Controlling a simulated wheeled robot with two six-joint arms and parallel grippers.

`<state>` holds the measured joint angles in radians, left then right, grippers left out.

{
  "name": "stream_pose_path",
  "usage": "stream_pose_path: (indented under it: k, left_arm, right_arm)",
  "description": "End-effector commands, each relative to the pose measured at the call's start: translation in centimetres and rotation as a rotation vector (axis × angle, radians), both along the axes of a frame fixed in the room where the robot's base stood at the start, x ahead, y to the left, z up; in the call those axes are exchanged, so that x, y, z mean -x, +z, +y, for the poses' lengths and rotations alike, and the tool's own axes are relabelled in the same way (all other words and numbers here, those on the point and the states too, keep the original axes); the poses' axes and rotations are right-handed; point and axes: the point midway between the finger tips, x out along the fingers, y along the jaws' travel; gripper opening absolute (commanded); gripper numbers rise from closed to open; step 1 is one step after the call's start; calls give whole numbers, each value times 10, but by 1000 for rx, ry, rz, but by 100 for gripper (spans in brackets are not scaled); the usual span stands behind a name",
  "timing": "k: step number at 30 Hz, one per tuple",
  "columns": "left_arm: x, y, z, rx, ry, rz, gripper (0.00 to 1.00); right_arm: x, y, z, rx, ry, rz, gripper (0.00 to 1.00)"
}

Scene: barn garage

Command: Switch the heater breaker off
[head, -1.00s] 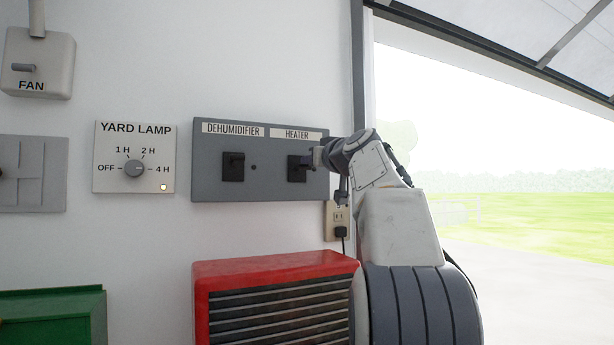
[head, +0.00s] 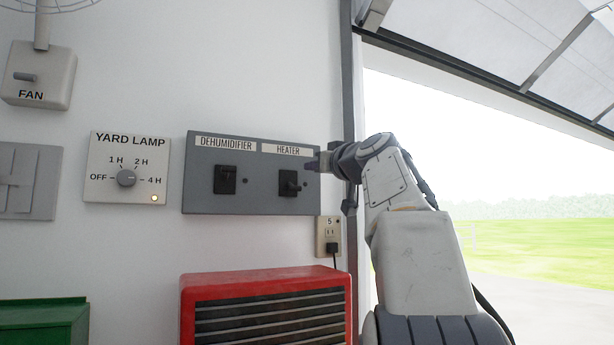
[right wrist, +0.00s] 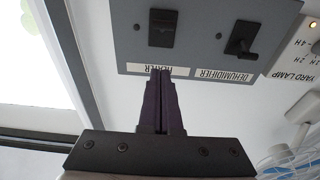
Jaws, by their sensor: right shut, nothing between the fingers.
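The heater breaker (head: 289,184) is a black switch on the right of a grey panel (head: 262,202), under the HEATER label (head: 288,150). Its small lever seems to point down and right in the head view. In the right wrist view, which is upside down, the heater breaker (right wrist: 163,28) lies beyond the fingertips. My right gripper (head: 312,166) is shut and empty, just right of the HEATER label and above and right of the breaker. Its purple fingers (right wrist: 162,73) overlap the label in the right wrist view; contact cannot be told. My left gripper is not in view.
The dehumidifier breaker (head: 225,179) sits left of the heater one. A yard lamp dial (head: 127,178) and fan switch (head: 38,75) are further left. An outlet with a plug (head: 331,245) and a red heater cabinet (head: 265,283) are below. The doorway is open at right.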

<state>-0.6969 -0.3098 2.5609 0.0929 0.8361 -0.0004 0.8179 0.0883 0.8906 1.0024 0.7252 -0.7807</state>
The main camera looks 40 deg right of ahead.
Motion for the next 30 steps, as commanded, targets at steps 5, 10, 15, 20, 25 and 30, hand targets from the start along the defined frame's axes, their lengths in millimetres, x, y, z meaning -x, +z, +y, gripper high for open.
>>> stream_pose_path:
  k: [5,10,15,20,25,30]
  left_arm:
    - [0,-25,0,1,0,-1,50]
    - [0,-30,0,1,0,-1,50]
    - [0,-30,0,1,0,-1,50]
    - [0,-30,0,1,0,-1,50]
    - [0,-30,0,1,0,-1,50]
    - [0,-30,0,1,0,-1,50]
  right_arm:
    - [30,-16,6,2,-3,-1,0]
    - [42,-19,9,1,-1,0,0]
    - [44,-18,11,1,1,0,0]
    - [44,-18,11,0,2,0,0]
    - [43,-18,11,0,2,0,0]
    - [43,-18,11,0,2,0,0]
